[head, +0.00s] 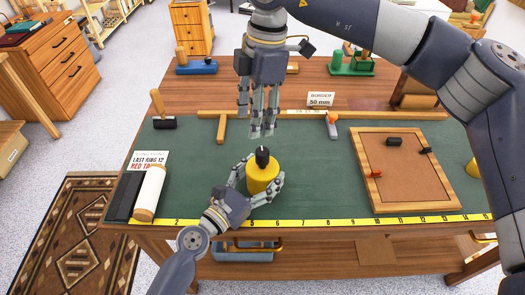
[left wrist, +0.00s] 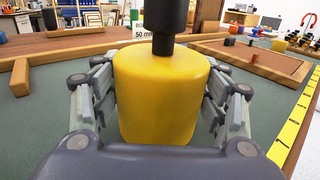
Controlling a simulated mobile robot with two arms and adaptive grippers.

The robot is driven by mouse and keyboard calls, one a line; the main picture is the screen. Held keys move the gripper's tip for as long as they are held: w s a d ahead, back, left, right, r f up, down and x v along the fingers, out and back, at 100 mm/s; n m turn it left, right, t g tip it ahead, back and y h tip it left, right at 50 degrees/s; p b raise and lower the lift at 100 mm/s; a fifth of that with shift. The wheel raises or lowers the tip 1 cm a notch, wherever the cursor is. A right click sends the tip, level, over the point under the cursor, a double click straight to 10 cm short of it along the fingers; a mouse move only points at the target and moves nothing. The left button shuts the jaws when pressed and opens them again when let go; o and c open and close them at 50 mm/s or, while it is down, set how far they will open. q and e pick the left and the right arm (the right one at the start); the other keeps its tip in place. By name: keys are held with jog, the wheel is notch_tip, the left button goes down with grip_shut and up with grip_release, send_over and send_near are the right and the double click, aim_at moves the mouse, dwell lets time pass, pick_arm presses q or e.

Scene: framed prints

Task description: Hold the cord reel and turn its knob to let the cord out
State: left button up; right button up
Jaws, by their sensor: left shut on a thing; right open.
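The cord reel (head: 262,175) is a yellow rounded body standing on the green mat, with a black knob (head: 262,155) on top. My left gripper (head: 264,192) is shut around the yellow body from the front. In the left wrist view the yellow reel (left wrist: 157,95) sits between the fingers, and the black knob (left wrist: 163,30) rises above it, its top cut off by the frame edge. My right gripper (head: 258,118) is open and empty, pointing down above and behind the knob, apart from it. No loose cord can be made out.
A wooden frame (head: 370,180) lies on the right of the green mat (head: 315,190). A white roll (head: 149,192) and a dark block (head: 124,197) lie at left. A wooden T-shaped tool (head: 221,128) and an orange-handled tool (head: 332,120) lie behind. A yellow ruler (head: 330,221) runs along the front edge.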

aim_at(263, 151)
jog(key=shift+t+h, duration=0.3)
jog(key=shift+h, duration=0.4)
jog(key=f, duration=0.4)
jog(key=d+f, duration=0.1)
jog(key=f, duration=0.6)
jog(key=shift+d+f, duration=0.2)
jog(key=shift+f, duration=0.1)
jog(key=c, duration=1)
